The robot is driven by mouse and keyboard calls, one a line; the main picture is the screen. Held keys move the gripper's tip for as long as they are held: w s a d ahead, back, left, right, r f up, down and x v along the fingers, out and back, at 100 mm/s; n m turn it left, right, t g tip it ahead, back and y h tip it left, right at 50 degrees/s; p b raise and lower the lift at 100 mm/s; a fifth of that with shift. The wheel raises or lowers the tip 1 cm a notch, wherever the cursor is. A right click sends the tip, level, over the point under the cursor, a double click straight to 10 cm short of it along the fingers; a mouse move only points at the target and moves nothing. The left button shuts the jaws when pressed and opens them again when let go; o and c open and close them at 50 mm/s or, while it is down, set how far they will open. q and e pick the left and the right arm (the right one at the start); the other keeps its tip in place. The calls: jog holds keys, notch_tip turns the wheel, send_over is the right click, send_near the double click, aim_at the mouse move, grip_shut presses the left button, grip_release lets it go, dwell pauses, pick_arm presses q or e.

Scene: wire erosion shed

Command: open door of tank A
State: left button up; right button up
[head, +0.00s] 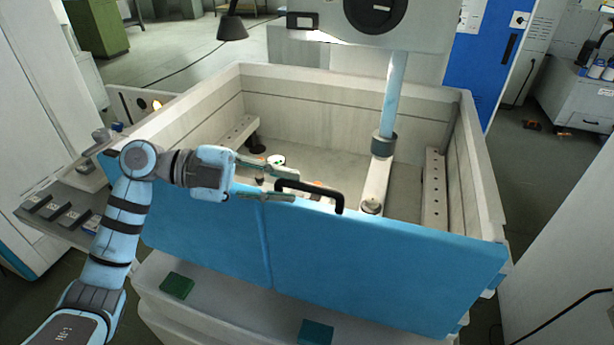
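The tank (350,87) is a large pale open-topped box in the middle of the head view. Its front is closed by a blue door (390,265), with a vertical seam to the left of the handle. A black bar handle (318,190) stands at the door's top edge near that seam. My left gripper (291,185) reaches in from the left over the top edge. Its two fingers are apart, and the left end of the handle appears between their tips. I cannot tell whether they touch it. No label for tank A is readable. My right gripper is out of view.
A green block (177,286) and a teal block (315,332) sit on the ledge below the door. Pale cabinets flank both sides.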

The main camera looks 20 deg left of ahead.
aim_at(294, 186)
pick_arm(q)
jog(key=x, duration=0.2)
jog(key=p+x, duration=0.1)
jog(key=x, duration=0.1)
jog(key=shift+w, duration=0.3)
jog(key=shift+s+d, duration=0.15)
jog(key=shift+d, duration=0.1)
jog(key=shift+f, duration=0.1)
grip_shut()
